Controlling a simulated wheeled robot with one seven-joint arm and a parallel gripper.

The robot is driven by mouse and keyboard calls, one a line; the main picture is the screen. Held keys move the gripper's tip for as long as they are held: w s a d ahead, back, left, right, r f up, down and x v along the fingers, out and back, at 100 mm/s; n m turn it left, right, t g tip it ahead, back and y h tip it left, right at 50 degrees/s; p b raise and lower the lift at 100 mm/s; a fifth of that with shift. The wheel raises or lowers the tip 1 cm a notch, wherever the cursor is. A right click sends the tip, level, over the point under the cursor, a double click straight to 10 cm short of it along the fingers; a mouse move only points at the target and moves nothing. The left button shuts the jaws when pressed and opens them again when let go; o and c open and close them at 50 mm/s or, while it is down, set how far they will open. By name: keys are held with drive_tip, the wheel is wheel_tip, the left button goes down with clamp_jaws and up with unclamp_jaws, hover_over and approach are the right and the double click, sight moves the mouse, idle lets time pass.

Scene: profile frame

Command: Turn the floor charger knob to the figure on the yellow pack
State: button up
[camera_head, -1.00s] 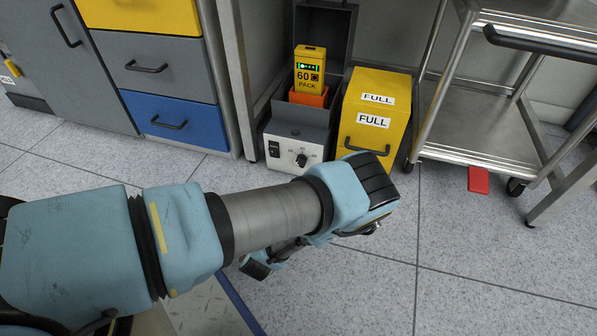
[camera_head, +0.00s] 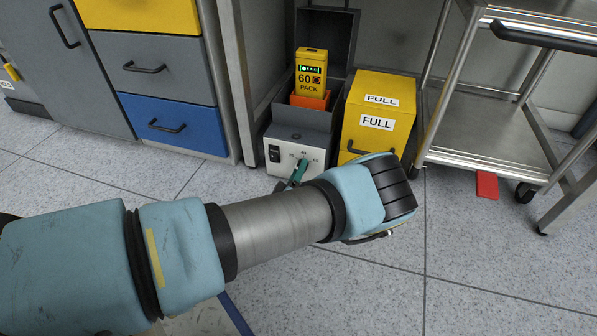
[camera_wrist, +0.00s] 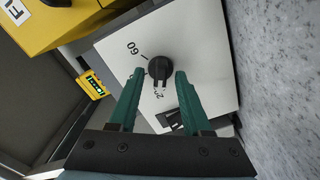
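The floor charger (camera_head: 300,135) stands on the floor with a white front panel. The yellow pack (camera_head: 311,65) sits upright in its orange slot and reads 60. The black knob (camera_wrist: 160,66) is on the panel in the wrist view, with a 60 printed to its upper left and another, partly unreadable figure below it. A ridge on the knob runs down toward that lower figure. My gripper (camera_wrist: 160,73) is open, its teal fingers on either side of the knob, with gaps showing. In the head view my gripper (camera_head: 298,174) hides the knob.
A yellow box marked FULL (camera_head: 377,106) stands right of the charger. A rocker switch (camera_head: 274,153) is on the panel's left. A metal trolley (camera_head: 480,150) is at right, drawers (camera_head: 172,123) at left. A red object (camera_head: 487,186) lies on the floor.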

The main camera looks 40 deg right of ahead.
clamp_jaws()
drive_tip(key=shift+w+r+p, duration=0.1)
drive_tip(key=shift+r+p, duration=0.05)
drive_tip(key=shift+p, duration=0.35)
drive_tip(key=shift+s+d+f+m+p, duration=0.1)
drive_tip(key=shift+m+p, duration=1.35)
drive_tip(key=shift+m, duration=2.55)
drive_tip(key=shift+s+f+m+p, duration=0.15)
drive_tip(key=shift+m+p, duration=1.3)
drive_tip(key=shift+m, duration=2.55)
drive_tip(key=shift+s+d+r+m+p, duration=0.1)
drive_tip(key=shift+m+p, duration=1.35)
drive_tip(key=shift+m, duration=2.55)
